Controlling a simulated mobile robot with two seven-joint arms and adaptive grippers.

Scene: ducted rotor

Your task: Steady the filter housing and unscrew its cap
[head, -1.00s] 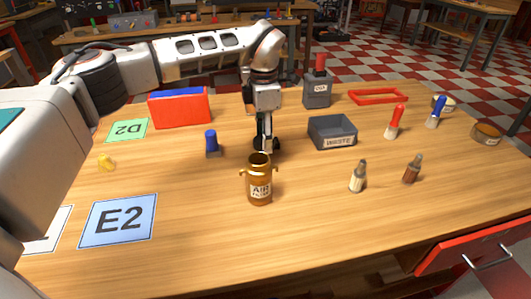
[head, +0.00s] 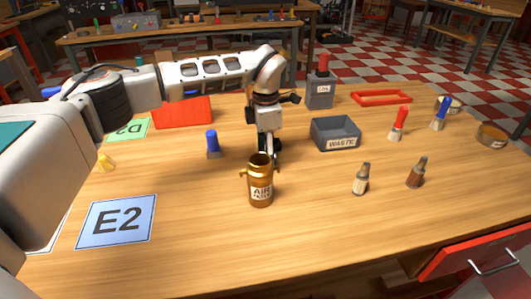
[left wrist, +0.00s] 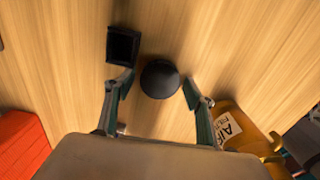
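The filter housing (head: 261,187) is a brass-coloured upright cylinder with side lugs and an AIR FILTER label, standing mid-table. Its rim surrounds a dark top; I cannot tell whether that is an opening or a cap. My left gripper (head: 267,152) points down just behind it, its tips partly hidden by the housing. In the left wrist view the gripper (left wrist: 157,88) has its fingers spread, with a dark round piece (left wrist: 159,78) between them, clear of the right-hand finger. The housing (left wrist: 240,128) lies outside that finger. My right gripper is not in view.
A grey WASTE bin (head: 335,134) stands right of my left gripper, and a blue-topped piece (head: 213,144) left. A red bin (head: 183,112) is behind my arm. Two small bottles (head: 361,179) (head: 416,172) stand right of the housing. The front table is clear.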

